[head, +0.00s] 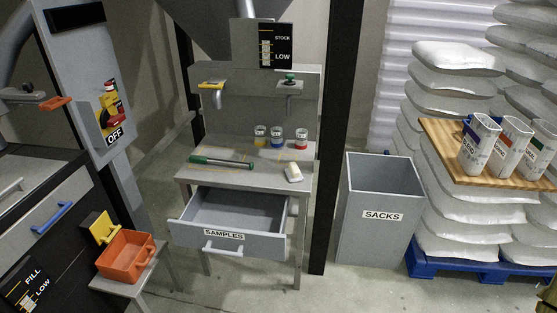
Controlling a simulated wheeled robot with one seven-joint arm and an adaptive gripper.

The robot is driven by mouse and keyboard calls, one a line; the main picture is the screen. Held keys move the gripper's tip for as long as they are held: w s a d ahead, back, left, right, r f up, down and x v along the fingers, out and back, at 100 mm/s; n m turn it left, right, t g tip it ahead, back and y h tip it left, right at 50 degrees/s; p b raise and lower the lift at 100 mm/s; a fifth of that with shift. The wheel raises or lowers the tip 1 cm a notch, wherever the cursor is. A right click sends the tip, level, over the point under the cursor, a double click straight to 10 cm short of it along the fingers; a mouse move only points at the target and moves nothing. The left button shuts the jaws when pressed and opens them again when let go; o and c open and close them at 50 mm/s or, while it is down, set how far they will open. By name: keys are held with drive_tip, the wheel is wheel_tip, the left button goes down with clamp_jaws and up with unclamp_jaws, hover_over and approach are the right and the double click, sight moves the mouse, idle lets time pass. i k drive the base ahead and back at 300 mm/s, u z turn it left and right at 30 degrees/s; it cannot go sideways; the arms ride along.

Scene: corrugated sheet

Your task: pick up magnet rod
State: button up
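A thin rod with a green end (222,162), which looks like the magnet rod, lies across the left part of the grey bench top (258,182). Its green end is at the left, and the dark grey shaft runs to the right. Nothing covers it. I cannot make out my gripper in the head view, so I cannot tell where it is relative to the rod.
Three small jars (276,137) stand behind the rod, and a white block (293,172) lies to its right. The SAMPLES drawer (224,248) below is pulled open and looks empty. A grey SACKS bin (382,243) stands to the right; a board (451,163) holds three canisters.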

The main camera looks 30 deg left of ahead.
sight(193, 159)
drive_tip(key=z, duration=1.05)
drive_tip(key=k, duration=1.3)
drive_tip(key=u, duration=2.3)
drive_tip(key=i, duration=0.3)
drive_tip(key=z, duration=0.05)
